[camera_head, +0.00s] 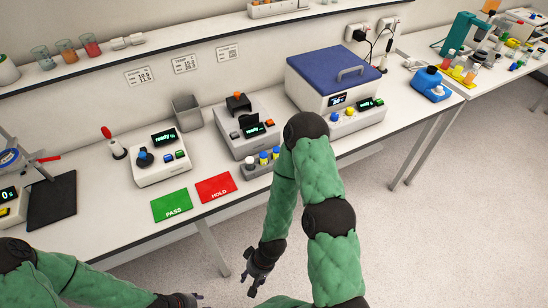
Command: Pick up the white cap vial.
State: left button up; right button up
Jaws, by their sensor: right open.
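The white cap vial (249,160) stands at the left end of a small grey rack (257,173) near the front edge of the bench. Vials with a yellow and blue top (263,158) and a blue top (276,153) stand to its right. My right gripper (253,284) is open and empty, pointing down in front of the bench, below and well apart from the rack. My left gripper (196,298) is at the bottom edge, far from the vial; its jaw state is unclear.
A green PASS mat (171,206) and red HOLD mat (216,187) lie left of the rack. Instruments with displays (160,160) (246,122) stand behind. A blue-lidded machine (332,75) is to the right. My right arm passes close to the rack's right side in the picture.

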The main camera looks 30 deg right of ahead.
aim_at(249, 163)
jog(key=z, duration=0.8)
